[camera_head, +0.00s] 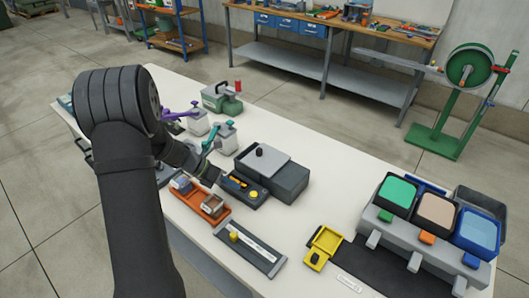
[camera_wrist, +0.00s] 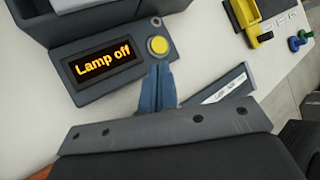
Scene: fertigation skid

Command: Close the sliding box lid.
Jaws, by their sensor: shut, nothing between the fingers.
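A dark grey box (camera_head: 287,184) stands near the middle of the table. A light grey lid (camera_head: 269,167) with a black knob (camera_head: 259,152) lies on its top, toward the left and back. Whether an opening shows beside the lid, I cannot tell. In the wrist view only a lower part of the box (camera_wrist: 40,10) shows at the top left; the lid's knob is out of that view. My gripper (camera_wrist: 158,68) is shut and empty. Its tips are just below the yellow button (camera_wrist: 158,45) of a panel reading "Lamp off" (camera_wrist: 104,62), in front of the box. Contact with the button is unclear.
An orange tray (camera_head: 212,217) and a grey slider plate with a yellow knob (camera_head: 265,262) lie in front. Bottles (camera_head: 226,135) stand behind my arm. A yellow tray (camera_head: 326,240) and a bin rack (camera_head: 402,245) are to the right. Bare table lies between the box and the rack.

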